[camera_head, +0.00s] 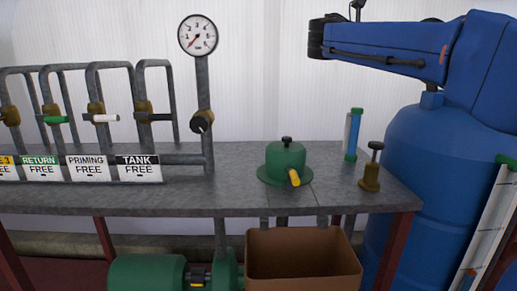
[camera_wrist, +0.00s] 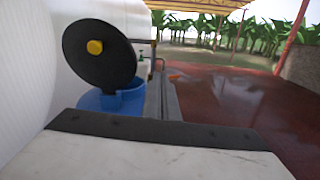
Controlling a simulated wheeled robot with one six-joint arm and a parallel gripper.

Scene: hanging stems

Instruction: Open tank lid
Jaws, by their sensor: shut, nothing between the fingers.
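In the wrist view, the tank lid is a black disc (camera_wrist: 98,55) with a yellow knob (camera_wrist: 95,47). It stands steeply tilted up above the blue tank (camera_wrist: 125,103), whose rim shows below it. My gripper (camera_wrist: 160,132) fills the bottom of the wrist view as a dark band and pale body. It is shut, holds nothing, and appears apart from the lid. In the head view, the blue tank (camera_head: 415,150) stands at the right, beyond the bench. My blue arm crosses above it and hides its top.
A metal bench (camera_head: 240,203) carries valve pipes, a pressure gauge (camera_head: 198,36) and a green canister (camera_head: 286,160). A brown bin (camera_head: 302,265) and green pump (camera_head: 147,273) are below. In the wrist view, open reddish floor (camera_wrist: 220,95) lies right, with a red post (camera_wrist: 292,38).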

